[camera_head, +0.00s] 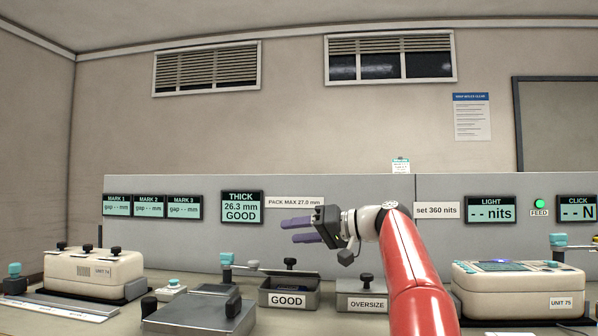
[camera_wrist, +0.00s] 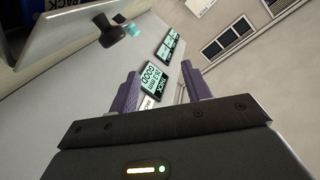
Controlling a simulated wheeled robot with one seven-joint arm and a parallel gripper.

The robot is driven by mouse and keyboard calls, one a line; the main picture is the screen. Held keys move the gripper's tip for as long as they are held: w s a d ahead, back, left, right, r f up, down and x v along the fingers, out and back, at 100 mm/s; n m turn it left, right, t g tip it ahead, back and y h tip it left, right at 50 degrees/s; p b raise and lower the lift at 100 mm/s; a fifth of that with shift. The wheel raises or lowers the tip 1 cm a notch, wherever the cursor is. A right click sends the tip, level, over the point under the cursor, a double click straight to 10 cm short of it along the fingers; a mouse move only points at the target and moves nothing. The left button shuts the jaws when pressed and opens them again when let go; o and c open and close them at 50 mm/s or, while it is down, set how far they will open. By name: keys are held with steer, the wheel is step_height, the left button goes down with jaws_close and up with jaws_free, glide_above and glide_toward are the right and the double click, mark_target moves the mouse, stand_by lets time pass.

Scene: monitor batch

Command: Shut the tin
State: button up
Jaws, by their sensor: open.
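My gripper (camera_head: 288,231) is open and empty, its two purple fingers pointing left in front of the grey back panel. The fingers also show apart in the wrist view (camera_wrist: 160,78). No container is labelled as a tin. An open-topped grey metal box marked GOOD (camera_head: 287,299) stands below my gripper, with a dark knobbed thing inside. A thin grey plate (camera_head: 270,271) with a teal-topped post at its left end spans the box's back; whether it is a lid I cannot tell. In the wrist view a tilted grey panel (camera_wrist: 65,35) with a dark and teal knob shows upper left.
An OVERSIZE box (camera_head: 366,304) stands right of the GOOD box, partly behind my red arm. A flat grey unit (camera_head: 190,309) with a black handle is front left. Cream units (camera_head: 90,275) (camera_head: 520,283) stand at both sides. Air above the bench's left half is clear.

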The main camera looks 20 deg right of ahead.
step_height(320, 180, up, 13)
steer(key=p, duration=0.9)
